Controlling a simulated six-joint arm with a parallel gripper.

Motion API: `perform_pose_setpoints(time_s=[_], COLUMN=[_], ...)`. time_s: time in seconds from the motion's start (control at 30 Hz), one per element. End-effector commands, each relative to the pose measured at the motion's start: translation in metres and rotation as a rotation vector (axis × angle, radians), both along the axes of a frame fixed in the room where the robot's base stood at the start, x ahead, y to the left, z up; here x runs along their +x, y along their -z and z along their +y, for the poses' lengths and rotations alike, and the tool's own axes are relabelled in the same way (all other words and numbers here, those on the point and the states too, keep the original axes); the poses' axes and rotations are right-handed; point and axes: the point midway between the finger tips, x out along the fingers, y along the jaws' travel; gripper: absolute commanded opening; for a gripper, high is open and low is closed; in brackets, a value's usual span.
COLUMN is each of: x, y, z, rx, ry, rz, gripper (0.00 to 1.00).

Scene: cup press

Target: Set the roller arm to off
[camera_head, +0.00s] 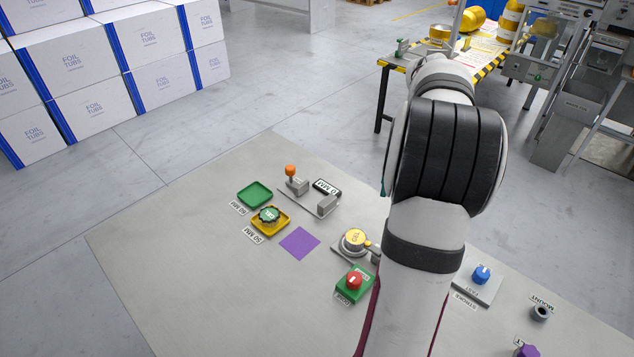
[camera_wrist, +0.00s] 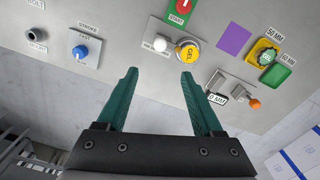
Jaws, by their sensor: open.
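My gripper (camera_wrist: 159,74) is open and empty in the wrist view, its two teal fingers reaching over the panel below the white ball. I cannot tell for sure which part is the roller arm. One candidate is the orange-knobbed lever on a grey block (camera_head: 297,186); its orange knob (camera_head: 290,170) stands upright in the head view and also shows right of the fingers in the wrist view (camera_wrist: 254,103). Another is the white ball (camera_wrist: 160,44) on a grey plate beside the yellow GEL disc (camera_wrist: 188,52). In the head view my arm hides most of the gripper.
A red START button (camera_head: 354,281) and blue FAST knob (camera_head: 481,274) stand nearer. The panel's left is clear.

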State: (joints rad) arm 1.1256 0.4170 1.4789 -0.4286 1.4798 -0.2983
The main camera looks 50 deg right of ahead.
Motion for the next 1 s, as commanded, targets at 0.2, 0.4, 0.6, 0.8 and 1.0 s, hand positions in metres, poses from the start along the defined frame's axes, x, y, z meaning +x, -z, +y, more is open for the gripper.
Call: perform_pose_setpoints(time_s=[0.2, 0.4, 0.6, 0.8, 1.0], x=[-0.001, -0.001, 0.0, 0.0, 0.0], y=[0.02, 0.079, 0.131, 0.154, 0.158], z=[0.0, 0.001, 0.001, 0.0, 0.0], rx=[0.002, 0.005, 0.003, -0.001, -0.002], ry=[0.001, 0.0, 0.001, 0.001, 0.001], rz=[0.003, 0.003, 0.002, 0.001, -0.001], gripper=[0.68, 0.68, 0.68, 0.68, 0.68])
